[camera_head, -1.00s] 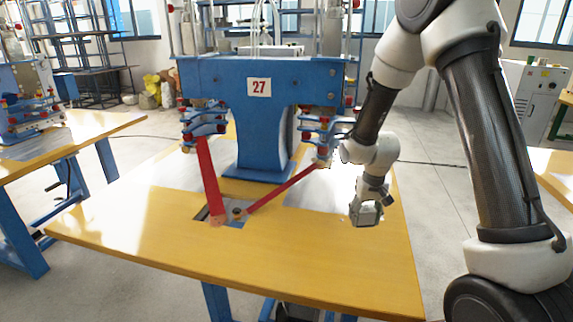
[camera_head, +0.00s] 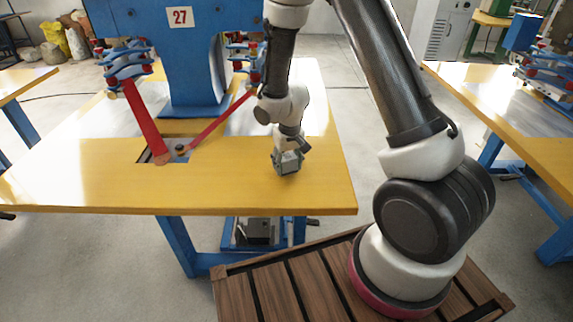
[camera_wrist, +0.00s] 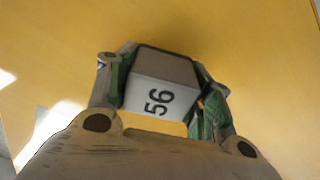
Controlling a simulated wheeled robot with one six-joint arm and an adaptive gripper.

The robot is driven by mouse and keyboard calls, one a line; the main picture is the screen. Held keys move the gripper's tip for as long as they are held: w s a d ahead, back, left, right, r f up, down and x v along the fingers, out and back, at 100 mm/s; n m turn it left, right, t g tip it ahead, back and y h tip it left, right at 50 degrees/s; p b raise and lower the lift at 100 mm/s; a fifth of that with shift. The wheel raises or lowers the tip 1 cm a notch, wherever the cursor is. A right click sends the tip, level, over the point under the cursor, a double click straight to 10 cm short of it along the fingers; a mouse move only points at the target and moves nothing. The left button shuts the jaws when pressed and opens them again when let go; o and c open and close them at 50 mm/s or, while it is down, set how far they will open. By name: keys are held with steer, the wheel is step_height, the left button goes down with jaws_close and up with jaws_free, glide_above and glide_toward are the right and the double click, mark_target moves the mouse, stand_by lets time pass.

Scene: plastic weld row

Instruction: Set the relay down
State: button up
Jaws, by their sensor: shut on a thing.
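The relay (camera_wrist: 158,82) is a small box with a grey-brown face and a white face marked 56. In the wrist view it sits between the green-padded fingers of my gripper (camera_wrist: 162,88), which is shut on it. In the head view my gripper (camera_head: 287,160) points down over the right front part of the yellow tabletop (camera_head: 240,190). The relay (camera_head: 291,161) shows small and pale between the fingers. I cannot tell whether its underside touches the tabletop.
A blue machine (camera_head: 190,60) marked 27 stands at the back of the table. Two red bars (camera_head: 145,120) slant down to a cutout left of my gripper. The front of the tabletop is clear. Another yellow table (camera_head: 520,115) stands at the right.

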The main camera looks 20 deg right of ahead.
steer(key=shift+f, duration=0.35)
steer(key=shift+f, duration=0.15)
steer(key=o, duration=1.2)
